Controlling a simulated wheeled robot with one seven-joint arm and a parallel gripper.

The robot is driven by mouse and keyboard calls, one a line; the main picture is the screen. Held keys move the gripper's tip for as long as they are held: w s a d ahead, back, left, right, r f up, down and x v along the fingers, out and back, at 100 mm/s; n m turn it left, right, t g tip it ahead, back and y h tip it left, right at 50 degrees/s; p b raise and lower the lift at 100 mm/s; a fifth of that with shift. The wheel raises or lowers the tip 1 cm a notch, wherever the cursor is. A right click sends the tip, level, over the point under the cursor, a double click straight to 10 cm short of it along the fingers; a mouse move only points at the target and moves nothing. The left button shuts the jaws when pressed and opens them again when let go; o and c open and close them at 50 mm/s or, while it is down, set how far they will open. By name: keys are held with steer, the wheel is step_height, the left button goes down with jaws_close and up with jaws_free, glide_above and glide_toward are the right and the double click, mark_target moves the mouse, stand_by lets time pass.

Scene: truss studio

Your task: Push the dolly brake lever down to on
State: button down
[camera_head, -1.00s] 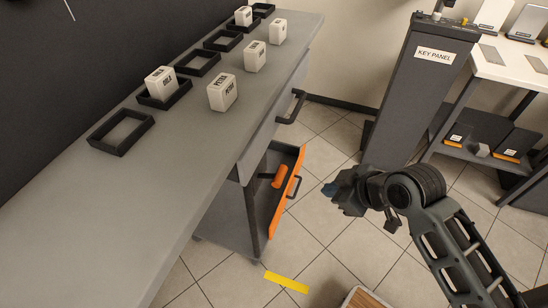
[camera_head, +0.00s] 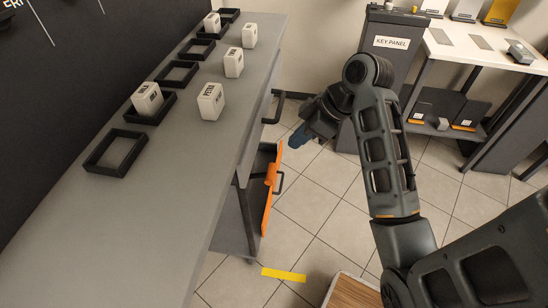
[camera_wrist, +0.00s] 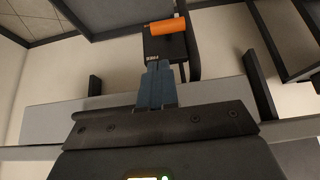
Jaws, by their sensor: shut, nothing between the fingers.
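An orange cylindrical handle (camera_wrist: 168,27) on a dark block (camera_wrist: 160,45) shows in the wrist view, just past my fingertips. It looks like the lever grip, but I cannot tell its on or off position. In the head view an orange grip (camera_head: 271,174) shows at the orange-edged panel (camera_head: 267,205) under the counter. My gripper (camera_head: 297,139) is shut and empty, above the panel's top end in that view. Its blue fingers (camera_wrist: 157,72) lie together in the wrist view, pointing at the dark block. Whether they touch it I cannot tell.
A long grey counter (camera_head: 165,215) with black frames and white blocks runs along the left. A dark key panel column (camera_head: 385,65) and a white-topped table (camera_head: 470,50) stand behind. A wood-topped item (camera_head: 350,292) is at the bottom.

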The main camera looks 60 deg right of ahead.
mark_target(275, 168)
steer(key=x, duration=1)
steer(key=shift+f, duration=0.1)
stand_by(0.3)
